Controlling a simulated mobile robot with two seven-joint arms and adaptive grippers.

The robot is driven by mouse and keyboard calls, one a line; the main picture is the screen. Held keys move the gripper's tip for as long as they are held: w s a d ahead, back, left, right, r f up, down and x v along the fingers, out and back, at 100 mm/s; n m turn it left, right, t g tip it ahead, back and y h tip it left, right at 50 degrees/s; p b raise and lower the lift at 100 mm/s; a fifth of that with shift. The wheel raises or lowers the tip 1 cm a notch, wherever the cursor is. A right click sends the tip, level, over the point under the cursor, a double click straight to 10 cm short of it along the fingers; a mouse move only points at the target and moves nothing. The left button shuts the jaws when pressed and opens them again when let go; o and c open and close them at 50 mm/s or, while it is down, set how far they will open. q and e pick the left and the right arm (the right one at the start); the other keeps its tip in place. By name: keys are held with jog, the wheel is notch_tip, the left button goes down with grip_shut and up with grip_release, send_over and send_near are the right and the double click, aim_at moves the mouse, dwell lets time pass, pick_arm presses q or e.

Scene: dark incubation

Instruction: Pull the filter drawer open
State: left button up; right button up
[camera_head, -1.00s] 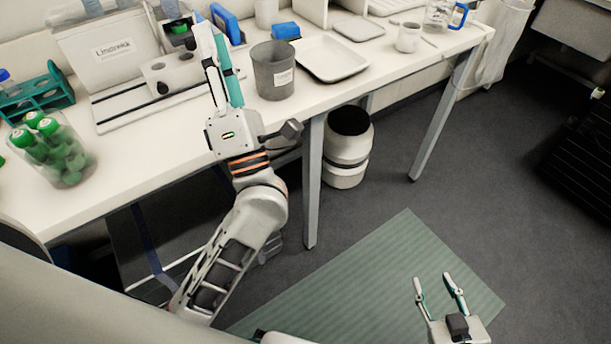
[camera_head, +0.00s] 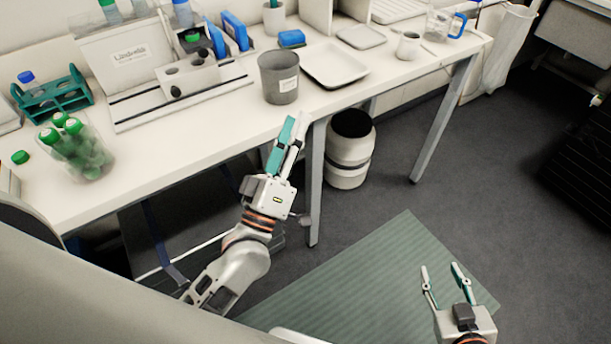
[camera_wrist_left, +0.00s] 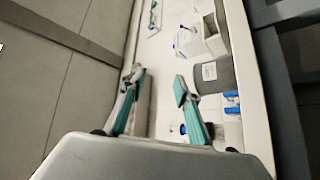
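A white block with two round holes and a dark knob (camera_head: 176,92), which looks like the filter drawer (camera_head: 200,77), sits on the white instrument (camera_head: 118,62) at the back left of the bench in the head view. I cannot tell how far it is pulled out. My left gripper (camera_head: 294,121) is at the bench's front edge, below the grey cup and well right of the block. Its fingers are apart and empty in the left wrist view (camera_wrist_left: 160,80). My right gripper (camera_head: 440,268) is open and empty over the green mat, far from the bench.
A grey cup (camera_head: 279,90) and white tray (camera_head: 335,72) stand right of the instrument. A jar of green-capped tubes (camera_head: 92,160) and teal rack (camera_head: 70,96) stand left. A white bin (camera_head: 347,168) stands under the bench. Bench front before the instrument is clear.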

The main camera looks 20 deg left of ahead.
pick_arm(q)
jog(key=s+d+f+m+g+h, duration=0.1)
jog(key=f+m+g, duration=0.1)
jog(key=f, duration=0.3)
jog(key=s+d+f+m+g+h+p, duration=0.1)
jog(key=s+d+f+m+g, duration=0.1)
jog(key=f, duration=0.3)
jog(key=shift+f+m+h, duration=0.2)
jog(key=shift+m+h, duration=0.2)
jog(key=shift+m, duration=0.2)
pick_arm(e)
jog(key=shift+d+r, duration=0.2)
jog(key=shift+r, duration=0.35)
jog(key=shift+d+r, duration=0.2)
jog(key=shift+r, duration=0.3)
